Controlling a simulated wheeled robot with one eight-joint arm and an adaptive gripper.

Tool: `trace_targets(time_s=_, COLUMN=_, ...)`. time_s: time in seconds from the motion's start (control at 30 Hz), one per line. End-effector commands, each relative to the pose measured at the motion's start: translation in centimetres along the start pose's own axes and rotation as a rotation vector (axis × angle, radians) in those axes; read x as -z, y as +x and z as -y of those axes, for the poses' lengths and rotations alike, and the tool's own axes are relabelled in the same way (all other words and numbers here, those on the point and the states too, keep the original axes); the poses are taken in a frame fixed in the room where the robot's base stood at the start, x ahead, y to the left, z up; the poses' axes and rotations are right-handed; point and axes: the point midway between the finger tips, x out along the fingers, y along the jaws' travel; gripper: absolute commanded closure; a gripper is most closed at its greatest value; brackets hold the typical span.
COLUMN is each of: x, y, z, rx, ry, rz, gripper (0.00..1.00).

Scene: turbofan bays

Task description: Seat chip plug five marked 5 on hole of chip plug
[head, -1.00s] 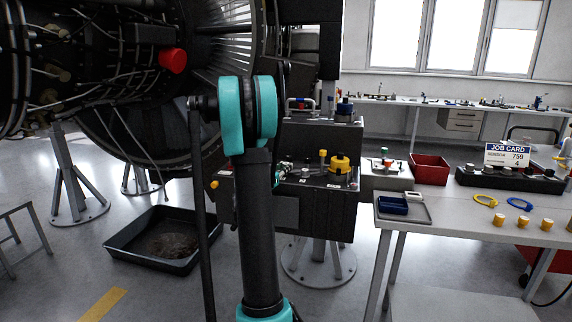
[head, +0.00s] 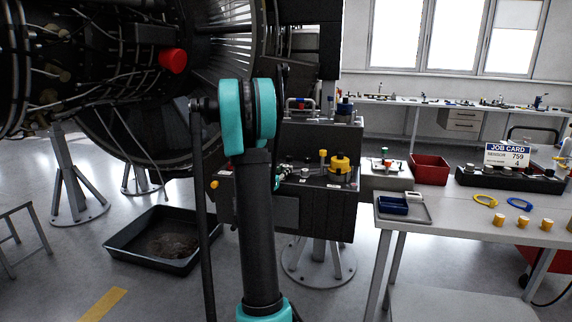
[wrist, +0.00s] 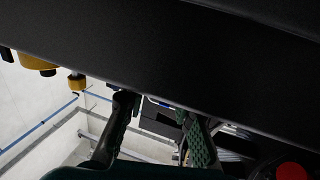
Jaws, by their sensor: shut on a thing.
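My gripper shows in the wrist view (wrist: 158,112), with one dark finger and one green-textured finger pointing up at a broad black surface (wrist: 170,50). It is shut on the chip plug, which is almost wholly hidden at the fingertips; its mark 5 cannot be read. In the head view my gripper (head: 281,174) is mostly behind my arm, at the left end of the dark box's upper ledge (head: 310,184). The hole of the chip plug cannot be made out in either view.
A yellow knob (head: 340,165) and a smaller yellow-capped post (head: 323,158) stand on the ledge. The engine (head: 100,80) fills the left. A black drip tray (head: 165,240) lies on the floor.

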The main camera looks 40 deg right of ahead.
Motion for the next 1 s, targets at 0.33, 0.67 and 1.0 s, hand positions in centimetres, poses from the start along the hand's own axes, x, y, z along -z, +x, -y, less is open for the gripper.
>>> trace_targets(time_s=0.33, x=-0.66, y=0.01, z=0.01, rx=0.0, ry=0.0, rz=0.0, gripper=1.0)
trace_targets(time_s=0.67, x=-0.66, y=0.0, z=0.0, rx=0.0, ry=0.0, rz=0.0, gripper=0.61)
trace_targets(time_s=1.0, x=-0.67, y=0.0, z=0.0, rx=0.0, ry=0.0, rz=0.0, gripper=0.45)
